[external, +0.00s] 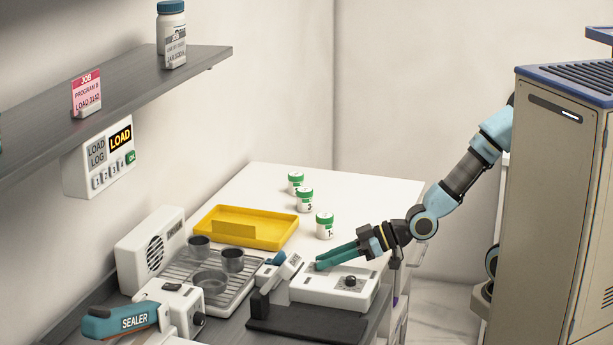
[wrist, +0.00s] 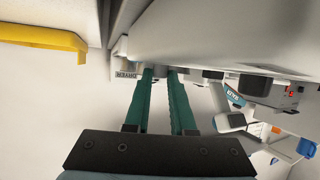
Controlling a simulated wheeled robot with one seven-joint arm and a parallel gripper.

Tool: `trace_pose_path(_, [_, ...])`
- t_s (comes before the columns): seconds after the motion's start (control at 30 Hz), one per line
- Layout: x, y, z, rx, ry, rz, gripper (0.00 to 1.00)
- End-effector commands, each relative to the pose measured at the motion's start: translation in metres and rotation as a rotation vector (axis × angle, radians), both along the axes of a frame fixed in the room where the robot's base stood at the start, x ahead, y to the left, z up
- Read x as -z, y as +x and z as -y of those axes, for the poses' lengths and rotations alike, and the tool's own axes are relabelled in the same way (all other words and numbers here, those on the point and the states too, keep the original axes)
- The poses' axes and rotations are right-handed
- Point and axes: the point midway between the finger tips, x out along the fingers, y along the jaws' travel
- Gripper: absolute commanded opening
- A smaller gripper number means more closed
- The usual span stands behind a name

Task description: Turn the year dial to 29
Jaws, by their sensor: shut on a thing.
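A white box (external: 330,294) stands on the counter, with a dark knob (external: 350,281) on its top. My gripper (external: 319,264) reaches in from the right with its green fingers low over the left part of this box. In the wrist view my gripper (wrist: 160,72) has its fingertips close together at the pale box. It is shut on a small dial at the fingertips, mostly hidden by the fingers. The dark knob stands apart, to the right of the fingertips in the external view. No number on a dial is readable.
A white and blue device (external: 278,272) stands just left of the fingertips, with a black pad (external: 305,325) in front. Behind are a yellow tray (external: 225,237) and several green-capped jars (external: 324,226). A sealer (external: 133,318) is at the front left. A shelf (external: 140,85) overhangs the left.

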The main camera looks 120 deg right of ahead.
Motion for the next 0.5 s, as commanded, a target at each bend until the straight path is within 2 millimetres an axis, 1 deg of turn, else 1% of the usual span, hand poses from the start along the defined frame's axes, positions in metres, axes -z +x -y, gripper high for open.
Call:
trace_pose_path(0.07, [0.0024,0.0007,-0.0011,0.019,-0.001,0.002,0.0])
trace_pose_path(0.5, [0.0005,0.0006,-0.0008,0.074,-0.001,-0.001,0.0])
